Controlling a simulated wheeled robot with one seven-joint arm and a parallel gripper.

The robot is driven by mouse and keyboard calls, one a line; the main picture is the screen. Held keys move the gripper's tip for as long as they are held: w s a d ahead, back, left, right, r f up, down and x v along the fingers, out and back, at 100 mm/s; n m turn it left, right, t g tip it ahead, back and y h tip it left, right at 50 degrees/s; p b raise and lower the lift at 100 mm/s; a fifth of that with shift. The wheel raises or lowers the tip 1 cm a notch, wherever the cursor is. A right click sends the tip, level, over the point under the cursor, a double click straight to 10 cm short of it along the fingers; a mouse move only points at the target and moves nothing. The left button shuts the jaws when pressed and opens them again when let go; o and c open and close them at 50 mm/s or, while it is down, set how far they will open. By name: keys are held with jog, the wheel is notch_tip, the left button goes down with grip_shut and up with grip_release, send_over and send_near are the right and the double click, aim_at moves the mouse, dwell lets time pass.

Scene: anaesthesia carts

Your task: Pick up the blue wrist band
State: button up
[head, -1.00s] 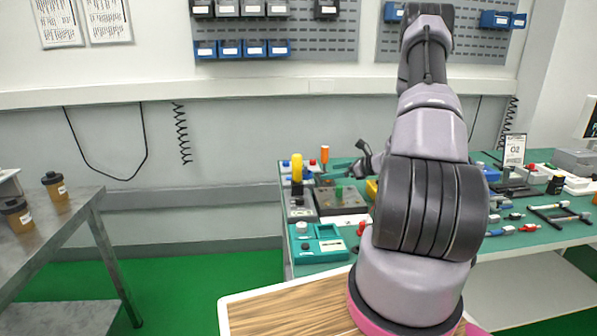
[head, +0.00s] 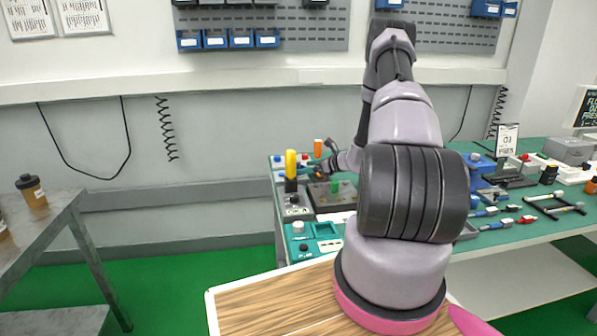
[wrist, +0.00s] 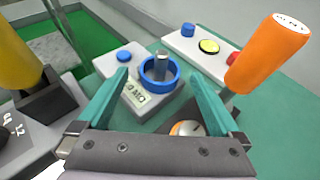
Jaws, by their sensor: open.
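The blue wrist band shows in the wrist view as a blue ring (wrist: 159,87) around a short metal post on a small grey device (wrist: 137,101) with a label and a blue knob. My gripper (wrist: 160,73) is open, with its teal fingers on the left and right of the band in that picture. I see no clear contact, and nothing is held. In the head view my gripper (head: 315,166) is at the back left of the green bench, close to an orange post. The band cannot be made out there.
The orange handle (wrist: 268,52) stands close to the right finger. A yellow handle (wrist: 17,55) is at the left. Behind is a panel (wrist: 205,50) with coloured buttons. A round dial (wrist: 187,128) lies below the fingers. A teal box (head: 313,243) is at the bench's front left.

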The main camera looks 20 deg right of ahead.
jog(key=shift+x, duration=1.25)
jog(key=shift+r, duration=0.15)
jog(key=c, duration=1.4)
